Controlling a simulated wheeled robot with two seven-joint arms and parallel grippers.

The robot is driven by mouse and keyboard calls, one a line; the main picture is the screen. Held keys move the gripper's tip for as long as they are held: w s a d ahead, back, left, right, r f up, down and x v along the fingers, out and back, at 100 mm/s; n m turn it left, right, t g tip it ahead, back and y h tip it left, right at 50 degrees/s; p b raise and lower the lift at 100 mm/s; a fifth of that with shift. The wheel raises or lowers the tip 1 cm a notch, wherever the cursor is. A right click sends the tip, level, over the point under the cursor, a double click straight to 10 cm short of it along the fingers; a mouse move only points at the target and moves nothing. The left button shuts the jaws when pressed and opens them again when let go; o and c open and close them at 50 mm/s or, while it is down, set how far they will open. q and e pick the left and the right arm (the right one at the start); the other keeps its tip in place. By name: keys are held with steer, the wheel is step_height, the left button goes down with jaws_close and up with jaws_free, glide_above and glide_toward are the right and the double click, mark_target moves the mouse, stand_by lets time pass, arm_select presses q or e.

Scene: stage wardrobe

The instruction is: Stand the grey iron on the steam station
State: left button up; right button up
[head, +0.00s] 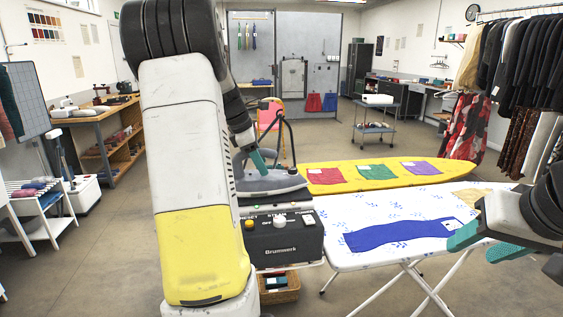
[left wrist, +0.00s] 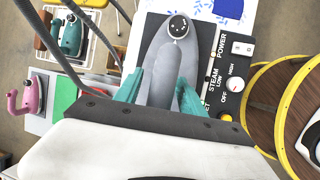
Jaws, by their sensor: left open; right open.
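The grey iron (head: 272,184) sits level on top of the black steam station (head: 290,244), sole down as far as I can see. It also shows in the left wrist view (left wrist: 158,48), over the station's dark top (left wrist: 207,45). My left gripper (head: 258,160) is at the iron's handle. In the left wrist view its teal fingers (left wrist: 160,92) are apart, one on each side of the handle; I cannot tell whether they touch it. My left arm hides part of the station in the head view. My right gripper (head: 480,245) is open and empty over the ironing board's right side.
A white ironing board (head: 350,260) with a blue cloth (head: 400,235) stands right of the station. A yellow board (head: 340,184) with coloured cloths lies behind it. A basket (head: 280,288) sits below the station. A teal iron (left wrist: 70,36) shows in the wrist view.

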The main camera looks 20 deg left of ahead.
arm_select(q)
steer(key=v, duration=1.2)
steer(key=s+d+m, duration=0.5)
steer(key=d+m, duration=0.1)
steer(key=d, duration=0.2)
steer(key=s+d+m, duration=0.5)
steer(key=d+m, duration=0.1)
steer(key=d, duration=0.2)
steer(key=s+d+f+m+t, duration=0.2)
steer(key=s+d+f+m, duration=0.5)
steer(key=s+m, duration=0.4)
steer(key=shift+s+d+m+y, duration=0.2)
steer(key=shift+d+m+y, duration=0.1)
steer(key=shift+d+m, duration=0.45)
steer(key=shift+f, duration=0.15)
